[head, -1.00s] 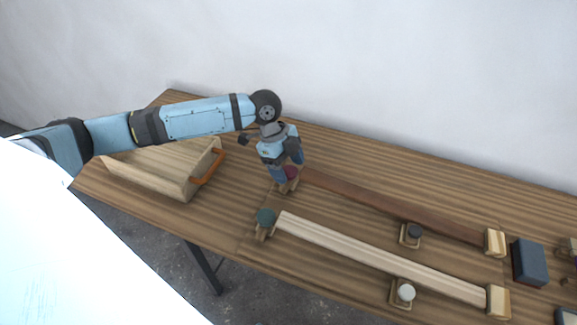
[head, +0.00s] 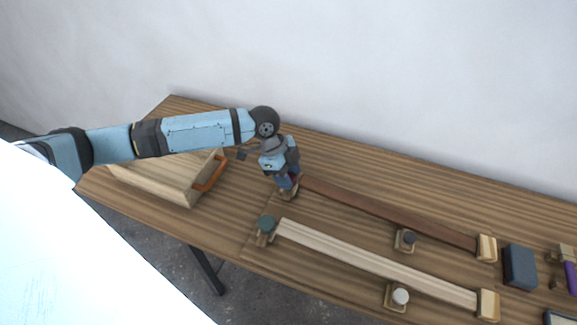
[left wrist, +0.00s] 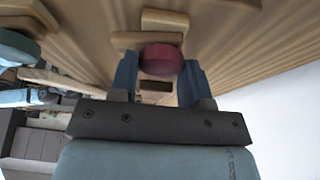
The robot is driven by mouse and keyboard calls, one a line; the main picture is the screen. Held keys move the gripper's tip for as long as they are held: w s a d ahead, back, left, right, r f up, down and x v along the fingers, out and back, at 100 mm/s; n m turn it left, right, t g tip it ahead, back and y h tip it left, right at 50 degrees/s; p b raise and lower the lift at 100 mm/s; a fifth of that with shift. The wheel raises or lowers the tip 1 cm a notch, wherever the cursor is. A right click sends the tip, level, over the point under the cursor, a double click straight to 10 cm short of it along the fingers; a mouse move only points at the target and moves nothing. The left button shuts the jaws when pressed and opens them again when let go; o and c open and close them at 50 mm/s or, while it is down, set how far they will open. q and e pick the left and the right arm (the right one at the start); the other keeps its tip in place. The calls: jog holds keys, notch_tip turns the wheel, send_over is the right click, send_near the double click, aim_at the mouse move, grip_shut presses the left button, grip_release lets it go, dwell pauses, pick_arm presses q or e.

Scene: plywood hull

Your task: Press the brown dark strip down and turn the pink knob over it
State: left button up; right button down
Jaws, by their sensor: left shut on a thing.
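The brown dark strip (head: 390,213) lies along the table. Its right end meets a pale wooden block (head: 487,248), and its left end reaches my left gripper (head: 289,186). The pink knob (left wrist: 161,59) sits between the two fingers of my left gripper (left wrist: 161,82) in the left wrist view, and the gripper is shut on it. In the head view the gripper mostly hides the knob and the strip's left end, so I cannot tell whether the knob overlaps the strip. My right gripper is not in view.
A pale strip (head: 370,262) lies in front, with a green knob (head: 266,223) at its left end. Dark (head: 408,237) and white (head: 400,296) knobs stand beside the strips.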

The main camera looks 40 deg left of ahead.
pick_arm(q)
jog(key=shift+r+n, duration=0.1)
jog(key=shift+n, duration=0.2)
jog(key=o, duration=0.9)
jog(key=shift+a+r, duration=0.1)
jog(key=v, duration=1.3)
jog(key=shift+s+r, duration=0.25)
